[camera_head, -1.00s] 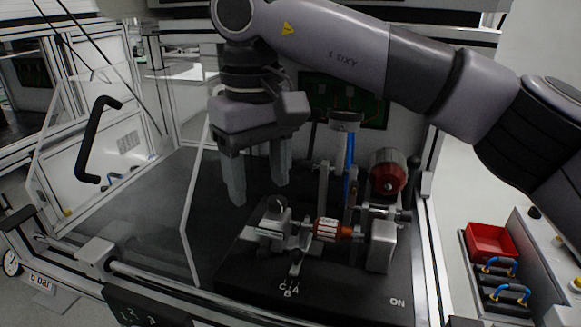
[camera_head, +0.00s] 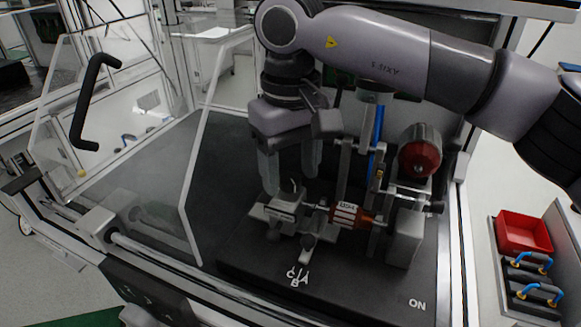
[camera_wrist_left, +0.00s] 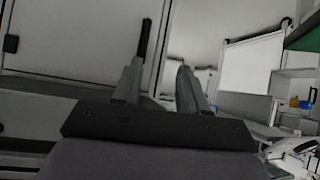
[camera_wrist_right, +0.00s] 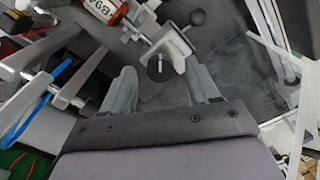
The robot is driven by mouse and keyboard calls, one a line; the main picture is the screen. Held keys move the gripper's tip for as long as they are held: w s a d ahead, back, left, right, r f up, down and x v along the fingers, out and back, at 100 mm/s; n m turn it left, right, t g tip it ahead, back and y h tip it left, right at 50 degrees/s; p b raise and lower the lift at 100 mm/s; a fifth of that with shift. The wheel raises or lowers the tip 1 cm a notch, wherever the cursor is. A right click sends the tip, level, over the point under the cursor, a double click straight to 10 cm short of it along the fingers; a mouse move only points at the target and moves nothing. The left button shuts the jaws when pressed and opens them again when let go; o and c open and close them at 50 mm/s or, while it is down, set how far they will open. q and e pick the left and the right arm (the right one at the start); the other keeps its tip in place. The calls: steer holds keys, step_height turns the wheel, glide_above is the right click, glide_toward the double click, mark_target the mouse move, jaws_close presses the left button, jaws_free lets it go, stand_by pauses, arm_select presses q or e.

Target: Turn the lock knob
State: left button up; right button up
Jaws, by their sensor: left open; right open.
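The test fixture has a clamp block (camera_head: 284,207) at the left end of the orange and white stator (camera_head: 348,214). The knob looks dark in the right wrist view (camera_wrist_right: 197,17). A dark round part with a pin (camera_wrist_right: 160,68) sits at the clamp. I cannot tell which is the lock knob. My right gripper (camera_head: 290,181) is open and points down just behind the clamp, with nothing between its fingers. My left gripper (camera_wrist_left: 157,82) is open and empty, away from the fixture.
A red motor-like cylinder (camera_head: 420,158) and a blue-handled upright (camera_head: 377,139) stand right of my right gripper. A clear door panel (camera_head: 205,150) stands open at the left. A red bin (camera_head: 523,233) lies outside at the right. Dark floor left of the fixture is clear.

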steer(key=shift+f, duration=0.15)
steer(key=c, duration=1)
steer(key=shift+c, duration=0.2)
